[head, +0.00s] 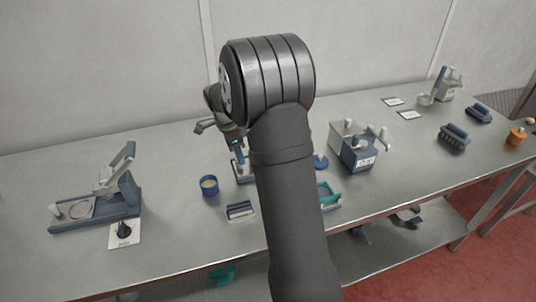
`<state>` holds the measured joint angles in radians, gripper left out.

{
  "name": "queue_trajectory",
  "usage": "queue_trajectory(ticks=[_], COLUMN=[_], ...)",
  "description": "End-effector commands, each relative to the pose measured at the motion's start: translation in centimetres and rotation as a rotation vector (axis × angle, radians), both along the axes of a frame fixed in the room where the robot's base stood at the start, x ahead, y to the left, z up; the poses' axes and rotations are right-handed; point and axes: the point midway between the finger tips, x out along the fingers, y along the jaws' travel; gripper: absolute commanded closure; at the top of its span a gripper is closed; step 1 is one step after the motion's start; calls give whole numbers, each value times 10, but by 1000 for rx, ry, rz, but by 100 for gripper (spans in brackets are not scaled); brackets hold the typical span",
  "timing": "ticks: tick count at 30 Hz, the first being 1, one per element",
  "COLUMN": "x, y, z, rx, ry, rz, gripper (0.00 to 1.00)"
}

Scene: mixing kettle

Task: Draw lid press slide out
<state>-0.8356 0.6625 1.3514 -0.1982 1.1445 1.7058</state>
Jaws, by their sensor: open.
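A lever device that looks like the lid press (128,190) stands at the left of the steel table. It has a dark blue-grey base and upright and a pale lever arm. A flat plate with a ring (80,208) lies at its left end, with a pale knob (57,210) beside the ring. I cannot tell how far the slide is drawn out. My gripper (204,127) is open, small and partly hidden by my wrist. It is in the air, up and to the right of the press, apart from it.
A round blue tin (209,185) and a ribbed block (240,211) stand in the middle. A blue and white box (357,150) stands right of my arm. My arm hides part of the table's middle.

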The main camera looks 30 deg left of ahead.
Motion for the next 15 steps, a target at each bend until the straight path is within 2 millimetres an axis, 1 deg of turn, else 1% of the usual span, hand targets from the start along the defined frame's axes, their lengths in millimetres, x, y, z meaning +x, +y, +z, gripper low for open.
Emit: queue_trajectory(ticks=[1, 7, 10, 15], x=[0, 0, 0, 0], y=[0, 0, 0, 0], z=[6, 25, 32, 37], rx=[1, 2, 1, 1], ry=[-1, -2, -1, -1], rz=[0, 1, 1, 1], gripper=[59, 59, 59, 59])
